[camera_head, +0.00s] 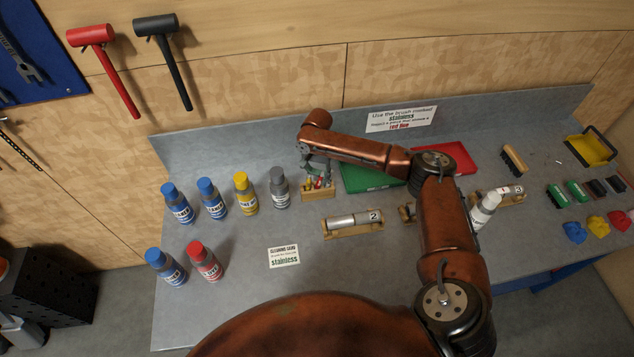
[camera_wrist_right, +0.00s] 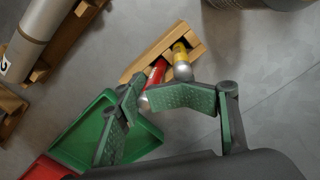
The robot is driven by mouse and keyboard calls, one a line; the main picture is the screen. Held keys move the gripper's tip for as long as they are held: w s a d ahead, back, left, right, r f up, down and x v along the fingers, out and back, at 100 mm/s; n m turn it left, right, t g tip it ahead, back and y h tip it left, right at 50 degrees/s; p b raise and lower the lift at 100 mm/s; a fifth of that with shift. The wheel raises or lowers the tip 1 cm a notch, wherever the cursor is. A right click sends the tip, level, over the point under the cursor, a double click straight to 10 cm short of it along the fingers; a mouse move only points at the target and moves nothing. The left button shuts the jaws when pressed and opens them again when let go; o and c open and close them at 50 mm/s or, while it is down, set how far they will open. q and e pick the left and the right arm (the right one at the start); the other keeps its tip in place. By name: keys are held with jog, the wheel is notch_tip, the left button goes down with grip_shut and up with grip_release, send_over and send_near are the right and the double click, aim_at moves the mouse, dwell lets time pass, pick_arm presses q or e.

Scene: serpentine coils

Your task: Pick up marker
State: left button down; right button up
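A small wooden holder (camera_head: 318,193) with a few markers stands on the bench, below my right gripper (camera_head: 317,168) in the head view. In the right wrist view, the holder (camera_wrist_right: 152,56) carries a red marker (camera_wrist_right: 154,80) and a yellow marker (camera_wrist_right: 181,58). My right gripper (camera_wrist_right: 143,98) is open, with green pads apart. The red marker's end shows by the gap between its fingertips; the yellow marker is just beyond the right finger. I cannot tell if either finger touches a marker. My left gripper is out of view.
A green tray (camera_head: 365,178) and a red tray (camera_head: 452,158) lie right of the holder, partly behind my arm. A grey bottle (camera_head: 280,188) stands close on its left, beside a yellow bottle (camera_head: 245,194). A metal cylinder on a wooden stand (camera_head: 353,226) lies in front.

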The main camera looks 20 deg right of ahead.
jog(key=shift+s+f, duration=0.3)
jog(key=shift+s, duration=0.1)
jog(key=o, duration=0.4)
jog(key=shift+a, duration=0.1)
jog(key=shift+w, duration=0.35)
jog(key=c, duration=0.3)
jog(key=shift+r, duration=0.15)
jog(key=c, duration=0.4)
jog(key=shift+o, duration=0.2)
jog(key=shift+r, duration=0.15)
